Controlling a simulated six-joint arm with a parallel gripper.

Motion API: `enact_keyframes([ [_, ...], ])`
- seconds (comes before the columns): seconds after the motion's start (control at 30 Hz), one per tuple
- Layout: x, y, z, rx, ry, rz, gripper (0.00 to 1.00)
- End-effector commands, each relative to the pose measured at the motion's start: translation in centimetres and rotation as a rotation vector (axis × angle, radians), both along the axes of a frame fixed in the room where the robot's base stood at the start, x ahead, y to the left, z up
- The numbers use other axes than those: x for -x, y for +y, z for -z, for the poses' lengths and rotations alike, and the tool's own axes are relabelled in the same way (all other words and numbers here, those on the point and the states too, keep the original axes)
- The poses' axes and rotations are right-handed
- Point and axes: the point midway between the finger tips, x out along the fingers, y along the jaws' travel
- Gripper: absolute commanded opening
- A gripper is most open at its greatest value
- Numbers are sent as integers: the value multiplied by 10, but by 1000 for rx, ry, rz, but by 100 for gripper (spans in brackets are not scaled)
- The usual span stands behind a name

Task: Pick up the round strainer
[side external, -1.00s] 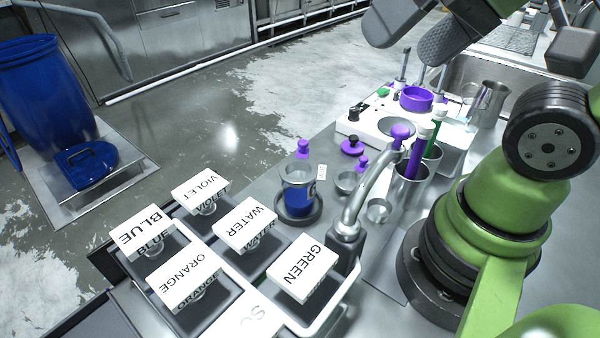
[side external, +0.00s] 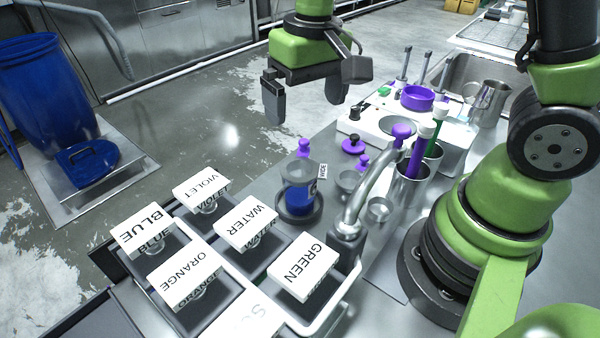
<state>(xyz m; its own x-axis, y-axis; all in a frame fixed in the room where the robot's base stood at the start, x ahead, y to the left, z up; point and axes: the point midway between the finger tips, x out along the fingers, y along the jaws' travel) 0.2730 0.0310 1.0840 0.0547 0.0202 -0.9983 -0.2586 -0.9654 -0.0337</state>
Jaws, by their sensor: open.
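My gripper (side external: 306,97) hangs at the top centre of the side view, above and to the left of the workbench. Its dark fingers are wide apart with nothing between them. A round purple ring-shaped vessel (side external: 417,98) sits at the back of the bench, to the right of my gripper and apart from it. It may be the round strainer, but its mesh is too small to make out. Small round metal cups, one of them here (side external: 379,210), stand nearer the front.
A glass jar with blue liquid (side external: 299,197) stands in the middle. A curved metal tap (side external: 372,180) and metal beakers holding purple and green tools (side external: 410,187) stand to its right. Labelled white blocks, such as GREEN (side external: 303,267), fill the front. A metal pitcher (side external: 490,103) is at the back right.

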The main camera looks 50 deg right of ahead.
Motion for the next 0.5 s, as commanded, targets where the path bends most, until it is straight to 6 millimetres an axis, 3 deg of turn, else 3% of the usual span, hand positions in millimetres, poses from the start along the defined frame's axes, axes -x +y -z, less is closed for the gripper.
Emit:
enact_keyframes([
  [0.5,-7,2,67,21,58,-14,100],
])
